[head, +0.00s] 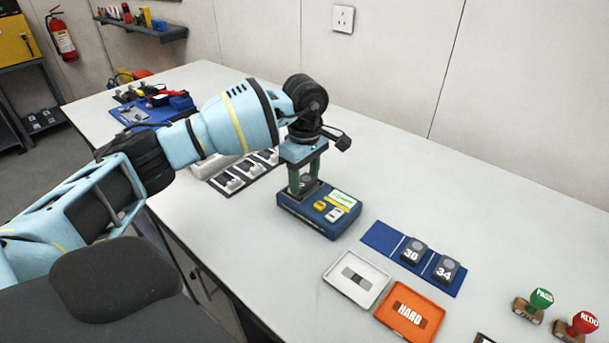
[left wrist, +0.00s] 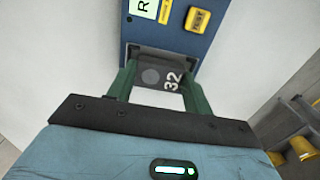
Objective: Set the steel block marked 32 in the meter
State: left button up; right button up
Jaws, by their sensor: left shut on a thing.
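The steel block marked 32 (left wrist: 158,78) is dark grey with a round spot on its face. It sits between the green fingers of my left gripper (left wrist: 158,90), which is shut on it. The blue meter (head: 325,217) stands on the bench with a small screen and yellow and white buttons; it also shows in the left wrist view (left wrist: 170,35). In the head view my left gripper (head: 305,185) points down over the meter's left part, with the block at its recess. Whether the block touches the recess floor I cannot tell. My right gripper is not in view.
A blue rack (head: 383,238) holds blocks 30 (head: 411,251) and 34 (head: 446,270) and has an empty left place. A white tray (head: 335,287) and an orange HARD tray (head: 398,322) lie in front. Green (head: 540,299) and red (head: 583,323) stamps stand at right.

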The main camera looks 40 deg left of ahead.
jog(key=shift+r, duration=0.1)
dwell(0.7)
pick_arm(q)
jog(key=o, duration=1.1)
jog(key=shift+f, duration=0.1)
jog(key=shift+o, duration=0.8)
jog(key=shift+w+r+p, duration=0.1)
jog(key=shift+r+p, duration=0.3)
jog(key=shift+r, duration=1.05)
jog(key=shift+r+p, duration=1.15)
jog(key=shift+r, duration=0.95)
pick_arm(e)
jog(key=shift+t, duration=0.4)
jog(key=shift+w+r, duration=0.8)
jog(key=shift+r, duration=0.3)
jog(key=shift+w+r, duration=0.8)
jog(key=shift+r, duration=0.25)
